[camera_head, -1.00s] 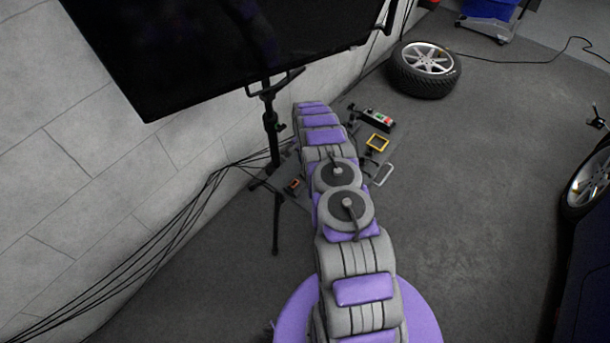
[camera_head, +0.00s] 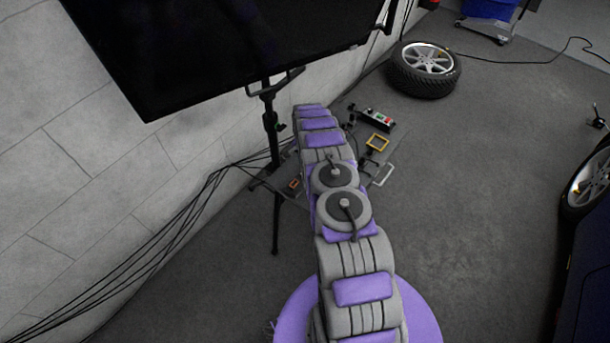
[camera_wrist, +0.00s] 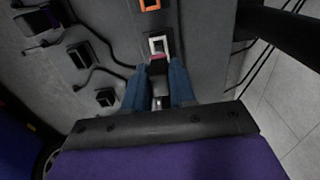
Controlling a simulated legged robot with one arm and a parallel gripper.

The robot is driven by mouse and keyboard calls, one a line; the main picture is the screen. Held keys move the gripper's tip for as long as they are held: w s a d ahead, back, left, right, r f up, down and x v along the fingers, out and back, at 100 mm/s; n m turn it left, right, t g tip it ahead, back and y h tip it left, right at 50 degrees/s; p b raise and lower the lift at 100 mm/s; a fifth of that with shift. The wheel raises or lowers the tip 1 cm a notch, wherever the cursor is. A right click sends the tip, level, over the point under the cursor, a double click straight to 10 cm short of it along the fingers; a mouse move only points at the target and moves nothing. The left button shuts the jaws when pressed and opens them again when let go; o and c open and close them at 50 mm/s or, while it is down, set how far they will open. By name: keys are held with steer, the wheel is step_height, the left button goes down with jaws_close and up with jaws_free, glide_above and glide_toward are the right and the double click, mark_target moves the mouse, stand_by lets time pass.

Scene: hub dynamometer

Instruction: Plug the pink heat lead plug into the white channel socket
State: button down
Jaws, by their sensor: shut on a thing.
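In the wrist view my gripper (camera_wrist: 159,70) has two blue fingers, shut on the pink heat lead plug (camera_wrist: 158,58). Only a small pink part and a grey piece behind it show between the fingers. The white channel socket (camera_wrist: 158,39), a pale frame with a dark opening, lies just past the fingertips. The pink end meets or overlaps the socket's near edge in the picture; I cannot tell whether it is inside. In the head view my own arm hides the gripper, plug and white socket.
An orange-framed socket (camera_wrist: 150,4) lies beyond the white one. Black sockets (camera_wrist: 82,55) with cables sit at left on the grey panel. In the head view, a yellow-framed part (camera_head: 377,142) and a box with red and green parts (camera_head: 376,118) stand right of my arm, below a screen (camera_head: 200,50).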

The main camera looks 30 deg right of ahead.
steer(key=shift+f+b, duration=0.3)
steer(key=shift+f, duration=0.6)
steer(key=shift+f, duration=0.55)
steer(key=c, duration=0.8)
jaws_free()
steer(key=shift+c, duration=0.2)
step_height(320, 180, up, 17)
steer(key=p, duration=0.3)
steer(key=shift+r, duration=0.15)
